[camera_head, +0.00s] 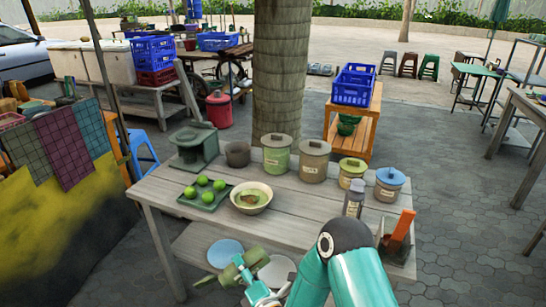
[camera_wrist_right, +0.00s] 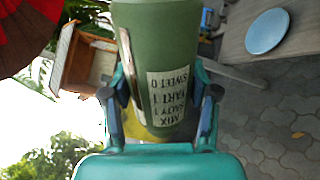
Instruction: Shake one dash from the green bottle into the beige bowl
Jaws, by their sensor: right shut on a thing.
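The green bottle (camera_wrist_right: 165,45) fills the middle of the right wrist view, with a pale label whose writing appears upside down. My right gripper (camera_wrist_right: 160,92) is shut on it, one finger on each side. In the head view the right gripper (camera_head: 245,275) and the tilted green bottle (camera_head: 248,261) are low in the picture, at the front side of the table. The beige bowl (camera_head: 263,207) stands on the table above them in the picture, apart from the bottle, with something greenish and brown inside. My left gripper is not in view.
A green tray (camera_head: 190,203) with several limes is left of the bowl. A dark mortar-like cup (camera_head: 237,154) and lidded jars (camera_head: 314,160) stand behind it. A grey-capped bottle (camera_head: 353,198) and a box with an orange-handled tool (camera_head: 402,226) are at right. Plates (camera_head: 225,252) lie below.

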